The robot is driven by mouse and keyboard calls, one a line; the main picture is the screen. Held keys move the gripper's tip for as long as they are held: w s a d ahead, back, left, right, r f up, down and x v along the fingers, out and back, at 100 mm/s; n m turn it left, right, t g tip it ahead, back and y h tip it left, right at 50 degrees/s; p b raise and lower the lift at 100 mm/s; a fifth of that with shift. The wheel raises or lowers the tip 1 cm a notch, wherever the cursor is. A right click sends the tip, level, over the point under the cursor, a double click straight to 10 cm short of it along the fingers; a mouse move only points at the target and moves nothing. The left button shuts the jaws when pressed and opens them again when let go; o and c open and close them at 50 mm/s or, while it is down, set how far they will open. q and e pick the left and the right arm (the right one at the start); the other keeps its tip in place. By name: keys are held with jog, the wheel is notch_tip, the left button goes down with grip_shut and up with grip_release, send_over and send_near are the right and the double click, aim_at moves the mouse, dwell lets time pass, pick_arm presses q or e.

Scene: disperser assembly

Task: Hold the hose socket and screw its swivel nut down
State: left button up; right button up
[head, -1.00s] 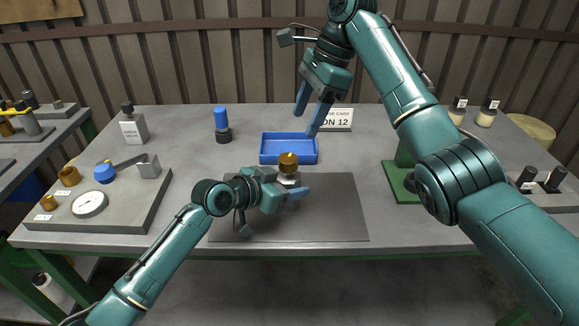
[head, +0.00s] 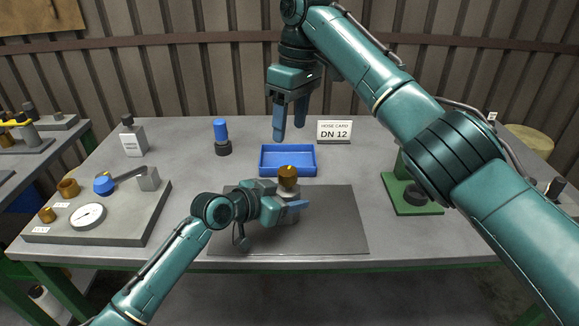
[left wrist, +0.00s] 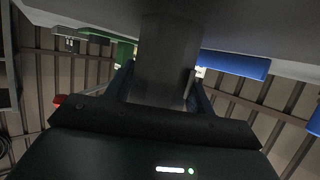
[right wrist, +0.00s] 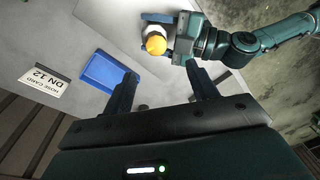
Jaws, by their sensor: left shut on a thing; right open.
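The hose socket (head: 287,197) stands upright on the dark mat, a grey body with a brass swivel nut (head: 288,178) on top. My left gripper (head: 284,207) is shut on the grey body from the side; in the left wrist view the grey cylinder (left wrist: 166,60) sits between its fingers. My right gripper (head: 290,120) is open and empty, pointing down, high above and behind the blue tray. In the right wrist view the nut (right wrist: 156,44) shows as a yellow disc beyond the open fingers (right wrist: 165,85). The mat hides nothing; my left fingers cover part of the body.
A blue tray (head: 262,172) lies just behind the mat (head: 340,225). A DN 12 hose card (head: 334,132) stands behind it. A blue-topped black part (head: 222,138) is at back left, a grey gauge block (head: 130,225) at left, a green stand (head: 415,208) at right.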

aim_at(289, 169)
notch_tip(289, 169, down, 11)
jog(key=n, duration=0.6)
jog(key=n+h, duration=0.1)
jog(key=n, duration=0.5)
jog(key=shift+w+a+n, duration=0.1)
jog(key=shift+a+n, duration=0.05)
jog(key=shift+n, duration=0.15)
jog(key=shift+c, duration=0.2)
jog(key=c, duration=1)
